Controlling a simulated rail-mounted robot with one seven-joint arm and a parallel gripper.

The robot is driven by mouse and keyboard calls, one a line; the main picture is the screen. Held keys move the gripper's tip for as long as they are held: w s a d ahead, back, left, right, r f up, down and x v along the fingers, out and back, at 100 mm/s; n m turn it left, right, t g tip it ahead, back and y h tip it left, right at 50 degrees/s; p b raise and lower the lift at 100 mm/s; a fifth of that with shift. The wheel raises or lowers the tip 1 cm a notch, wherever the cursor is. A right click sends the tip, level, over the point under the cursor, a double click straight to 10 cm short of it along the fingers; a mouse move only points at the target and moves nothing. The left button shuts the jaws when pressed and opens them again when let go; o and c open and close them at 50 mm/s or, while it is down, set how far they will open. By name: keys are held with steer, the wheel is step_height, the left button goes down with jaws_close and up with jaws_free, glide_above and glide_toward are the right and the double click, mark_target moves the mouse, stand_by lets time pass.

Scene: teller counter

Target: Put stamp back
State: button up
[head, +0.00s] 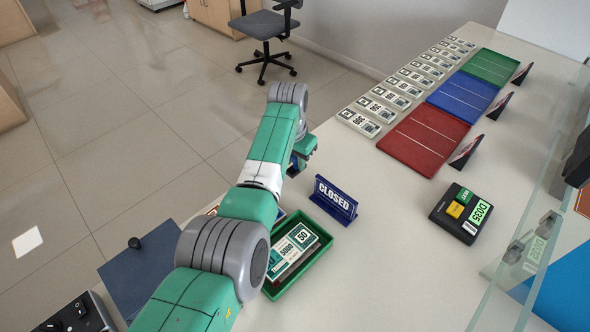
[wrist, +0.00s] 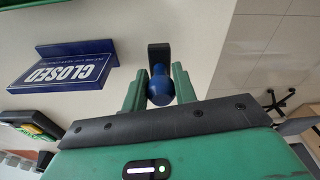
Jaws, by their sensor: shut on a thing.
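My gripper (wrist: 159,84) is shut on the stamp (wrist: 160,90), with its two green fingers on either side of the round blue handle. The stamp's dark base (wrist: 158,54) points away from the palm, over the pale counter. In the head view my gripper (head: 300,160) is near the counter's left edge, behind the CLOSED sign, and the stamp is mostly hidden by the arm. I cannot tell whether its base touches the counter. No stamp holder shows clearly; small items beside the green tray are partly covered by my arm.
The blue CLOSED sign (head: 334,201) stands close to my gripper. A green tray (head: 276,293) holds banknotes. A black device (head: 461,213) sits right; red (head: 424,134), blue and green mats lie farther back beside rows of cards. The counter's middle is clear.

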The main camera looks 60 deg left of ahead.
mark_target(294, 164)
steer(key=shift+f+b, duration=0.6)
steer(key=shift+f, duration=1)
steer(key=shift+f, duration=0.2)
steer(key=o, duration=0.8)
steer(key=shift+d, duration=0.1)
step_height(294, 164, up, 12)
steer(key=s+p, duration=0.1)
steer(key=p, duration=0.5)
steer(key=shift+s+d+r, duration=0.15)
steer(key=shift+d+r, duration=0.05)
steer(key=shift+d, duration=0.15)
